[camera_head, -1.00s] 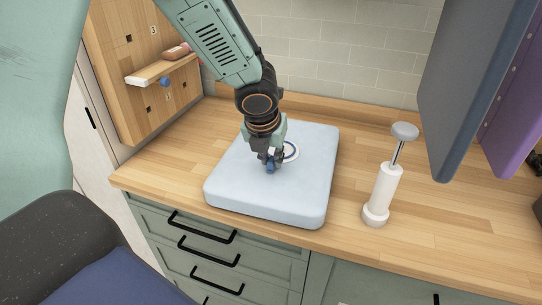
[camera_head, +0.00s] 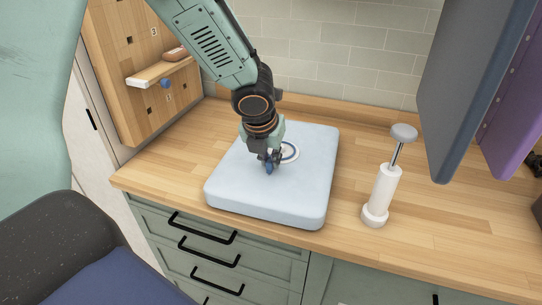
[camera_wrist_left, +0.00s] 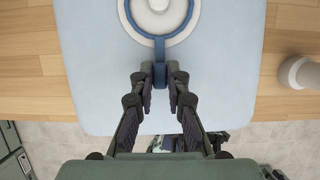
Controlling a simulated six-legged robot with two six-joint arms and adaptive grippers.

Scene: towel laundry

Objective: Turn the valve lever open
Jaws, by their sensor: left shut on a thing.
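The valve lever (camera_wrist_left: 159,48) is a blue ring with a short handle around a round white valve (camera_wrist_left: 158,8). The valve sits on top of a pale blue padded block (camera_head: 305,195) on the counter. The white valve also shows partly in the head view (camera_head: 290,151), behind my gripper. My left gripper (camera_head: 270,166) points down at the block. In the left wrist view my left gripper (camera_wrist_left: 160,76) is shut on the lever's blue handle, at its end toward the bottom of the picture. My right gripper is not in view.
A white hand pump (camera_head: 383,190) with a grey knob stands on the wooden counter (camera_head: 450,225) to the right. Dark blue and purple panels (camera_head: 475,80) hang at upper right. A pegboard with a small shelf (camera_head: 160,72) is at the left. Drawers lie below the counter edge.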

